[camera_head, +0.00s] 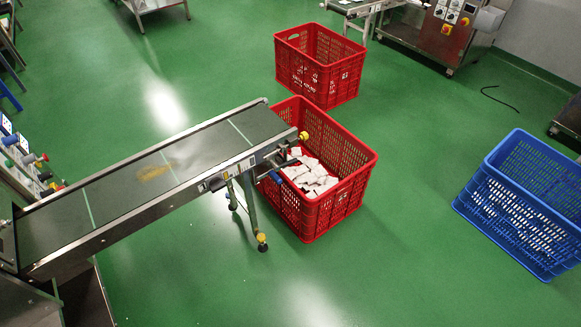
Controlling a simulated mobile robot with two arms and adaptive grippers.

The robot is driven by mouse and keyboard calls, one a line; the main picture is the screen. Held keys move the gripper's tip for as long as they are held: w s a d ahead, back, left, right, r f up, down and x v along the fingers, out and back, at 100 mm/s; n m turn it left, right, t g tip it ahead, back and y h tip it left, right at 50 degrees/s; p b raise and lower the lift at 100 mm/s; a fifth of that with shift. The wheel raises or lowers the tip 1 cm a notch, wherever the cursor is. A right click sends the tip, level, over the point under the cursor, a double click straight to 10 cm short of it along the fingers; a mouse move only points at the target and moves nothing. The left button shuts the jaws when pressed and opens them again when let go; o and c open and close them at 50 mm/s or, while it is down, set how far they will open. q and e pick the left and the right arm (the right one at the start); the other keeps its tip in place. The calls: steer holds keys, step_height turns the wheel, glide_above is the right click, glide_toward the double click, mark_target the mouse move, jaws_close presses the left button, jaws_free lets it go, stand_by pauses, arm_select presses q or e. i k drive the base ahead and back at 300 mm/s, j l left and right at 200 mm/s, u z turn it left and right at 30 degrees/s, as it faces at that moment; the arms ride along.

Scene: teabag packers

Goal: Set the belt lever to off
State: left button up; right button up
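The conveyor belt (100,197) runs from the lower left up to the middle, with a dark surface, pale cross lines and a yellowish stain. Near its far end, a small dark lever-like part with a blue tip (275,177) sticks out beside the metal side rail. A small labelled box (215,183) sits on the same rail. I cannot tell which part is the belt lever or how it is set. Neither of my grippers is in view.
A red crate (358,187) holding white teabag packets (312,178) stands under the belt's end. Another red crate (343,84) stands behind it. A blue crate (490,213) is at the right. A machine panel (22,160) with knobs is at the left edge. Green floor between is clear.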

mark_target(277, 166)
steer(key=i+l+u, duration=0.6)
steer(key=i+l, duration=0.15)
steer(key=l, duration=0.25)
